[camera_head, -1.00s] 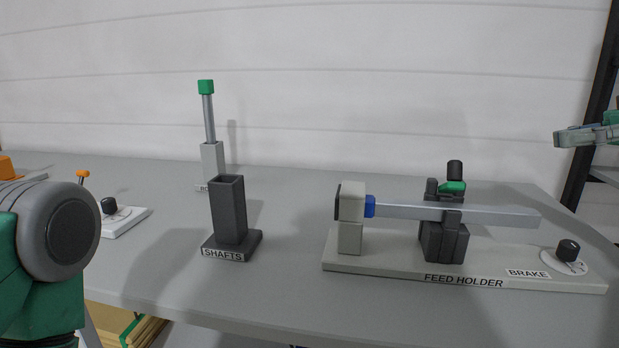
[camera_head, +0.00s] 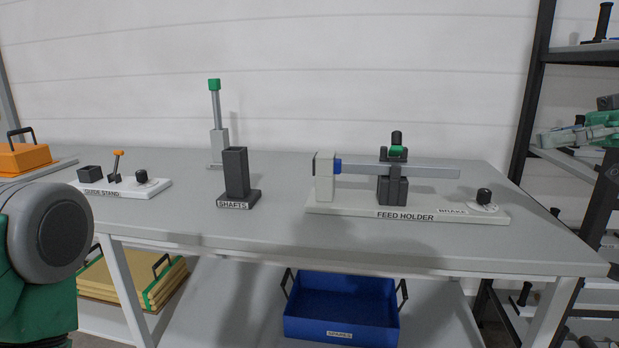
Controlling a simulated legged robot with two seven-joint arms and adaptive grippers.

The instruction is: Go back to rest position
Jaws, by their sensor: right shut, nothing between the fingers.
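My right gripper (camera_head: 565,137) shows at the right edge, shut and empty, in front of the shelf rack and clear of the table. On the left, a grey and green part of my left arm shows; its gripper is out of view. The feed holder (camera_head: 345,202) stands on the grey table (camera_head: 300,235), with a silver bar (camera_head: 430,171) lying level through its dark clamp (camera_head: 391,188) and a blue collar at the bar's left end. The dark shafts holder (camera_head: 236,173) stands upright left of it.
A guide stand (camera_head: 150,188) and an orange box (camera_head: 22,158) are at the table's left. A green-topped rod (camera_head: 215,105) stands behind the shafts holder. Below are a blue bin (camera_head: 340,315) and yellow boards (camera_head: 115,285). A dark shelf rack (camera_head: 527,100) stands right.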

